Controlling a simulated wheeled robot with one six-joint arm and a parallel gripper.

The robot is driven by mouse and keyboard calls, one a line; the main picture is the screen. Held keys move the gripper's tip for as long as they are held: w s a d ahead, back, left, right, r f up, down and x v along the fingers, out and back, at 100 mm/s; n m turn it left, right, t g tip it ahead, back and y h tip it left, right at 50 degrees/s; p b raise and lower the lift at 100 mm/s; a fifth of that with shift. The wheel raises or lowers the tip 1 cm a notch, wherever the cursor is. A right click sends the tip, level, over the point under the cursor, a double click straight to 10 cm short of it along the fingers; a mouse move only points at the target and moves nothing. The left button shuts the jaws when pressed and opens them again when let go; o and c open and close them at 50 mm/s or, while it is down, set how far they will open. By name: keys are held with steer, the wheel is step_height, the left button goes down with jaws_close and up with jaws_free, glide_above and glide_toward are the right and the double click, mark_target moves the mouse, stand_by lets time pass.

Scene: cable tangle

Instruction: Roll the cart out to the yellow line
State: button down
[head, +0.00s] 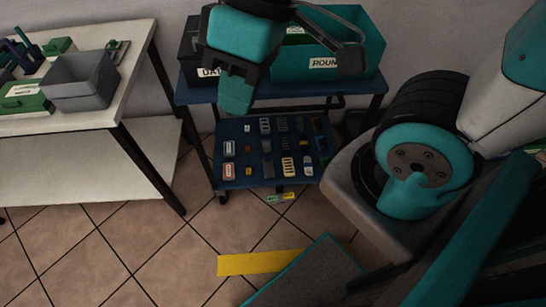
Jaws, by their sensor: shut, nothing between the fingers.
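The cart (285,107) is blue with a top shelf and a lower shelf (268,180), and stands against the back wall. Its top shelf carries a dark bin (190,50) and a teal bin (352,45) with a label starting "ROUN". The lower shelf holds several small parts in rows. The yellow line (258,264) is a strip on the floor in front of the cart, with its right end behind my own base. My gripper (237,97) points down in front of the cart's top shelf, shut and empty. It hides part of the shelf and bins; I cannot tell whether it touches the cart.
A white table (115,95) stands close at the left of the cart, with a grey bin (82,82) and green boxes on it. Small green and yellow tags (280,197) show below the lower shelf. Tiled floor (135,245) is clear between the cart and the yellow line.

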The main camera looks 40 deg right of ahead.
steer(key=shift+w, duration=0.1)
steer(key=m+g+h, duration=0.2)
steer(key=m+g, duration=0.1)
steer(key=m, duration=1.1)
glide_above(260, 98)
step_height(260, 98, down, 21)
steer(key=x, duration=1)
steer(key=shift+w+d, duration=0.15)
